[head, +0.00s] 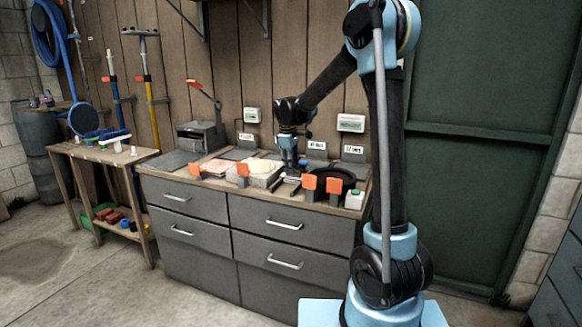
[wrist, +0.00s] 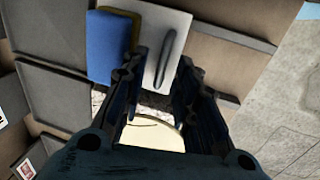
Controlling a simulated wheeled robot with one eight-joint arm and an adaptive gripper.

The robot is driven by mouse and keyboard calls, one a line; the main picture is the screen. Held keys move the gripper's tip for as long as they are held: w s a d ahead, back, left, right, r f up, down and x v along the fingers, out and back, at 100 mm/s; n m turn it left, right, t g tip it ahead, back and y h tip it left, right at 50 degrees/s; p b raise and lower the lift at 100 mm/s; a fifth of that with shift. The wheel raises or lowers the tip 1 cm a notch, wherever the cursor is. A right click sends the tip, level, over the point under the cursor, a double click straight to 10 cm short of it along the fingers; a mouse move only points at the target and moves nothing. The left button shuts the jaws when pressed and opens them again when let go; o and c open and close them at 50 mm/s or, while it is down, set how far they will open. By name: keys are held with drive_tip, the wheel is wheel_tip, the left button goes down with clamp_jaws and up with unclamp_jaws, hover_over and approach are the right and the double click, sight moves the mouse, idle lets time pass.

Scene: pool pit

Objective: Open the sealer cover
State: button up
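I cannot tell for sure which thing is the sealer. A grey box-shaped device (head: 198,137) with a raised, orange-tipped lever stands at the counter's left end. My gripper (head: 291,165) points down over the middle of the counter, well to the right of that device. In the wrist view my gripper (wrist: 160,75) has its two fingers apart, with no object held between them. Beyond the fingertips lies a pale plate (wrist: 178,22) with a dark grey, elongated handle-like part (wrist: 165,58). A blue block (wrist: 108,45) sits beside it. A beige rounded thing (wrist: 152,133) shows lower, between the fingers.
The grey drawer cabinet (head: 190,202) carries a crowded worktop with several orange tags and a dark round pan (head: 334,180). A white bottle (head: 354,199) stands at its right end. A wooden side table (head: 105,153) is at left. The floor in front is clear.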

clamp_jaws()
drive_tip(key=s+a, duration=0.1)
drive_tip(key=s, duration=0.2)
drive_tip(key=s+a, duration=0.1)
drive_tip(key=s, duration=0.2)
drive_tip(key=s+a, duration=0.1)
drive_tip(key=s, duration=0.2)
drive_tip(key=shift+s+a, duration=0.3)
drive_tip(key=shift+s, duration=0.05)
drive_tip(key=shift+o, duration=0.5)
unclamp_jaws()
wheel_tip(320, 180, up, 12)
drive_tip(key=s, duration=0.2)
drive_tip(key=shift+a+f, duration=0.15)
drive_tip(key=shift+a, duration=0.25)
